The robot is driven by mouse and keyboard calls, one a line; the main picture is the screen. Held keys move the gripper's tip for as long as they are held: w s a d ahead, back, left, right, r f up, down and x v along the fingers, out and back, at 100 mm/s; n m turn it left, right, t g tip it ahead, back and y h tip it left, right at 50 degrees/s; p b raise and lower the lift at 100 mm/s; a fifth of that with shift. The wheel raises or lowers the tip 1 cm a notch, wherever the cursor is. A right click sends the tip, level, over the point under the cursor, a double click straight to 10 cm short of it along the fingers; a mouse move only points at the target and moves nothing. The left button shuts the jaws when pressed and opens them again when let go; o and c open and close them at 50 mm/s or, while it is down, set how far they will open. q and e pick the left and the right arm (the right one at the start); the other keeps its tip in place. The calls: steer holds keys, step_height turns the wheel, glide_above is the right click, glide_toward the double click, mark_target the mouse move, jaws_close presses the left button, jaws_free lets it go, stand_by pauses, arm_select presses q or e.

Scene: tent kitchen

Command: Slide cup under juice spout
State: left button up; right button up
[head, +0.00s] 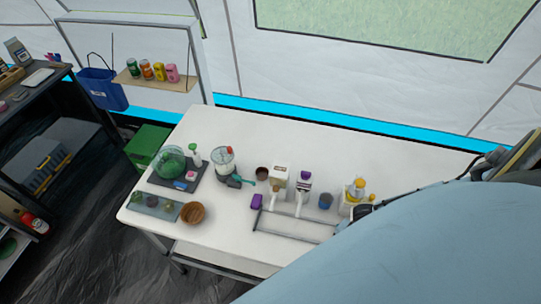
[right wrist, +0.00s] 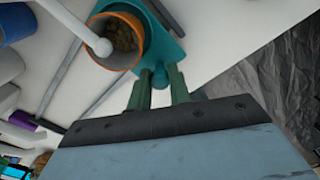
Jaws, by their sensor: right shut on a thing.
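In the right wrist view a teal cup (right wrist: 158,45) with an orange rim has brown contents inside. My right gripper (right wrist: 159,88) is shut on the narrow part at its near side. A white arm with a rounded end (right wrist: 99,45), apparently the spout, reaches over the rim from the upper left. Whether its end is centred over the opening cannot be told. In the head view a white dispenser with a yellow-orange top (head: 355,190) stands at the table's right part. My large right arm hides the gripper and held cup there. My left gripper is out of view.
A grey rail frame (head: 298,228) lies in front. A wooden bowl (head: 192,213) is at left. The table's back strip is clear.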

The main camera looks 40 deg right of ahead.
steer(key=o, duration=0.8)
steer(key=shift+c, duration=0.2)
steer(key=shift+r, duration=3.5)
